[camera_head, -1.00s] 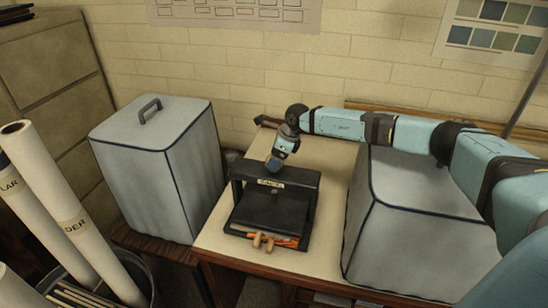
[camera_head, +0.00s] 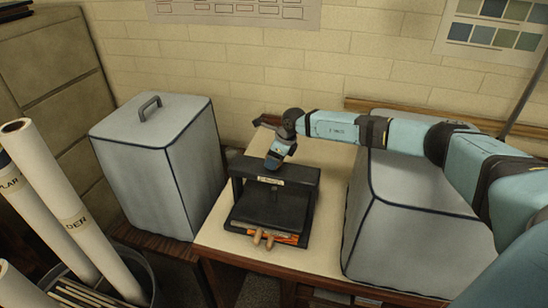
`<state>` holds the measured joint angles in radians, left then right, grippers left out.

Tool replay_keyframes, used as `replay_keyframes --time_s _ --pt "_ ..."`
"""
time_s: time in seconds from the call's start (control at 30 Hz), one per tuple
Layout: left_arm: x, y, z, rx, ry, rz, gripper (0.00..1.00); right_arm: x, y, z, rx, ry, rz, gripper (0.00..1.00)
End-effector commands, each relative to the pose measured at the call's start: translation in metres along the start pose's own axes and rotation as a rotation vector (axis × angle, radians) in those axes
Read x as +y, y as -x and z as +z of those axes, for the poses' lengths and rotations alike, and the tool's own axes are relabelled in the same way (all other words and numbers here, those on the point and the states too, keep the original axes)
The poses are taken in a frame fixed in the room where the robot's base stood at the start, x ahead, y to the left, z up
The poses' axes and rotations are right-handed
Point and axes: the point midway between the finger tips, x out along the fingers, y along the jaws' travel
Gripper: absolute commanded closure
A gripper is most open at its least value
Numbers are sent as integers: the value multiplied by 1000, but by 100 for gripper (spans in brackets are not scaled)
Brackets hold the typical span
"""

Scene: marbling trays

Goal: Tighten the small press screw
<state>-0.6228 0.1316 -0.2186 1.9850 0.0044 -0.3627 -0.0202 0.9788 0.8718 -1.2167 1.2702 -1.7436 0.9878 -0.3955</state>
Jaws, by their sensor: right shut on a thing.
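A small black press (camera_head: 262,212) stands on the pale table top (camera_head: 223,226), with a crossbar over its flat bed. My right gripper (camera_head: 273,163) points down at the top of the crossbar, near its middle. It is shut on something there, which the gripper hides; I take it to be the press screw. A thin dark rod shows below the crossbar. Orange material with brown wooden pieces (camera_head: 263,238) lies at the press's front edge. My left gripper is not in view.
A grey covered box (camera_head: 415,225) stands close to the right of the press, under my right arm. Another grey covered box (camera_head: 165,165) with a handle stands at the left. Paper rolls (camera_head: 65,205) stand in a bin at the lower left.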

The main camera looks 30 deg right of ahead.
Motion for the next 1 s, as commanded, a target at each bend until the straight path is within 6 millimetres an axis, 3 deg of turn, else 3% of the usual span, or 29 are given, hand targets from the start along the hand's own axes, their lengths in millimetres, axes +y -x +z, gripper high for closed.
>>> replay_keyframes --time_s 0.27,0.6,0.63,0.73,1.0 --pt "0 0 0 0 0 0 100 0 0 0 0 -173 -72 61" --pt "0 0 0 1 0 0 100 -1 1 0 -2 -192 -81 61" --pt "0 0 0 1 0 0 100 -1 1 0 -2 -192 -81 32" --pt "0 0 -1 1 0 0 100 -1 1 0 -1 -192 -80 12" --pt "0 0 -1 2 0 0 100 -1 1 0 -1 -191 -80 12"
